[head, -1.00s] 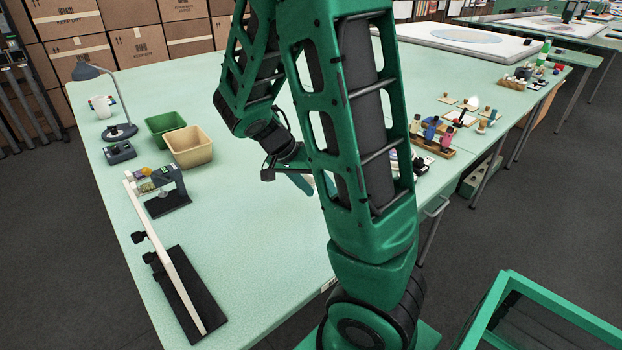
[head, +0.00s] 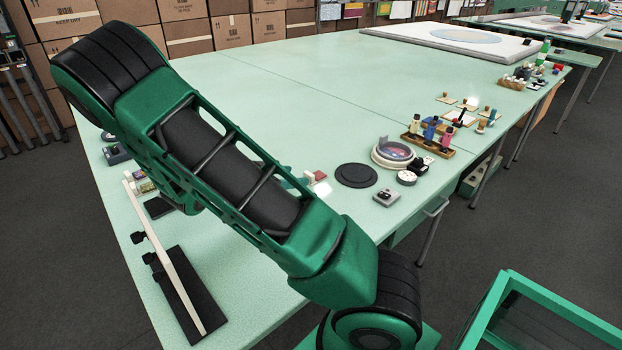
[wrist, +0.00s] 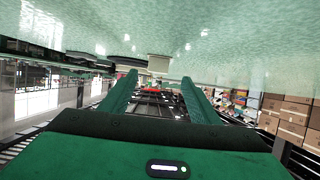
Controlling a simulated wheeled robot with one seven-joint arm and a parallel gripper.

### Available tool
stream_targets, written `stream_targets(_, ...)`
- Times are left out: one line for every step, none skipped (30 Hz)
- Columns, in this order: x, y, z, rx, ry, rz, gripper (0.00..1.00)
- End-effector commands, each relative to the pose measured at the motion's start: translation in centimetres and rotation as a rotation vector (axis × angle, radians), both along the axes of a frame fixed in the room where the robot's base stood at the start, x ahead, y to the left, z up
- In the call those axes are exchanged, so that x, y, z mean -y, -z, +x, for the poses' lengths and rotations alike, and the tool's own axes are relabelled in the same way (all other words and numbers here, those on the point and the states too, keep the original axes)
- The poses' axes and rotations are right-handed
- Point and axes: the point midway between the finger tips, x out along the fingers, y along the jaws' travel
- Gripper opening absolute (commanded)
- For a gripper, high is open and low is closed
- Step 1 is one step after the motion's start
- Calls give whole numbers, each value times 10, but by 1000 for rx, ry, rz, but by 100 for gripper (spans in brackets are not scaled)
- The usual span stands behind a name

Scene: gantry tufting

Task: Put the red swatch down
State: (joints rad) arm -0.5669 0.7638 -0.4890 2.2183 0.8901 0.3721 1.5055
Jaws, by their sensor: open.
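My gripper (wrist: 158,76) is open, its two green fingers apart in the wrist view with nothing touching both of them. Beyond the fingertips, a small red patch (wrist: 153,90), likely the red swatch, shows at a pale block (wrist: 158,63) by the table surface. The wrist picture is upside down, with the table at the top. In the head view a small pale and red item (head: 319,177) lies on the table just right of my forearm. My arm hides most of the gripper there. I cannot tell whether the swatch rests on the block or beside it.
A black disc (head: 356,175), a round glass-topped dish (head: 394,153) and a small grey box (head: 386,197) stand to the right on the green table (head: 300,90). A wooden rack of figures (head: 428,142) is beyond them. The far middle is clear.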

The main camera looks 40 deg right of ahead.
Motion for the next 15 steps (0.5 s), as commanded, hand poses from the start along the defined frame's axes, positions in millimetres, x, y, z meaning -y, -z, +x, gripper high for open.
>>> stream_targets(8,3,-1,-1,3,0,56)
stream_targets(11,4,-1,-1,3,0,56)
stream_targets(14,6,-1,-2,1,0,56)
stream_targets(17,7,-1,-1,1,0,56)
stream_targets(19,8,-1,-2,1,0,56)
stream_targets(20,9,-2,-2,1,1,56)
stream_targets(22,9,-2,-2,1,1,56)
stream_targets(23,10,-2,-2,1,1,56)
stream_targets(25,10,-2,-2,1,1,56)
stream_targets(28,11,-2,-1,1,1,56)
stream_targets(31,12,-3,-2,1,2,56)
stream_targets(36,14,-4,-2,2,1,56)
stream_targets(40,15,-5,-1,3,1,56)
stream_targets(45,17,-5,-1,3,0,56)
stream_targets(50,19,-6,-2,3,1,56)
